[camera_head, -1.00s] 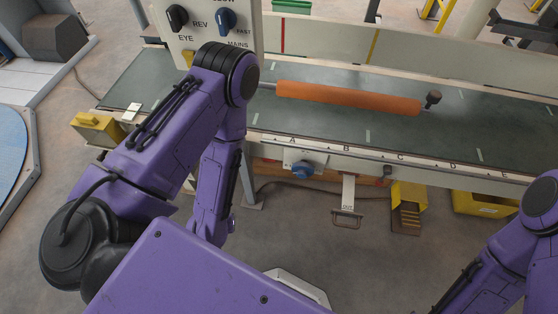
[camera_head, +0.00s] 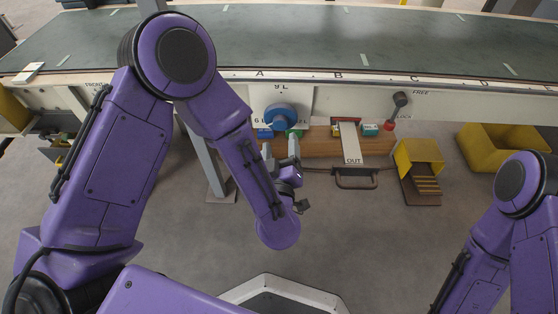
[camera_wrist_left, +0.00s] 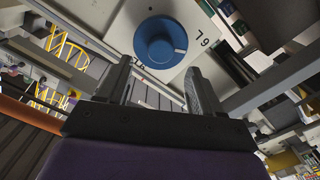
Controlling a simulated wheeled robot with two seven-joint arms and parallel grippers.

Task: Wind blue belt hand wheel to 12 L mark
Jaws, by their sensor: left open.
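The blue hand wheel (camera_head: 281,117) sits on a pale plate under the front of the conveyor. In the head view, "9 L" shows above it and "6 L" at its left; I cannot make out a 12 L mark. In the left wrist view the blue wheel (camera_wrist_left: 160,42) has a white pointer line on its right side, towards a partly legible mark. My left gripper (camera_head: 280,147) is open just below the wheel, fingers towards it. In the wrist view its fingers (camera_wrist_left: 158,88) stand apart with nothing between them. My right gripper is out of view; only that arm's links show.
The green conveyor belt (camera_head: 300,38) runs across above the wheel. To the right are a slide marked OUT (camera_head: 351,143), a red-tipped lever (camera_head: 396,110), a yellow stepped chute (camera_head: 418,160) and a yellow bin (camera_head: 500,150). A grey leg (camera_head: 203,155) stands left of my left gripper.

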